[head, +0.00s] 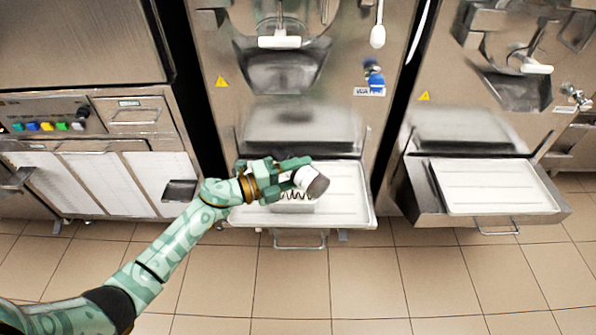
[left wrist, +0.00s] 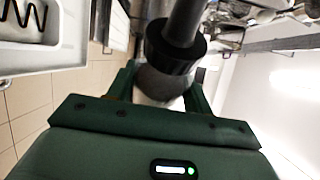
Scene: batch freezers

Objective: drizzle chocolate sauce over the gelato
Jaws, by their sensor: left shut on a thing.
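My left gripper (head: 298,175) is shut on the chocolate sauce bottle (head: 313,183), which has a white part and a dark part. The bottle is tilted over the tray in front of the middle machine. In the left wrist view the bottle (left wrist: 182,50) sits between the fingers, its dark collar and narrow end pointing away. The gelato pan (head: 292,208) is on the tray just below the gripper, partly hidden by it. A dark zigzag of sauce (head: 291,196) lies over the pale gelato; it also shows in the left wrist view (left wrist: 26,14). My right gripper is out of view.
The white tray (head: 350,209) juts out from the middle batch freezer (head: 300,100), with free room right of the pan. Another machine with a white tray (head: 495,187) stands at right. A cabinet with coloured knobs (head: 47,127) is at left. Tiled floor (head: 290,285) lies in front.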

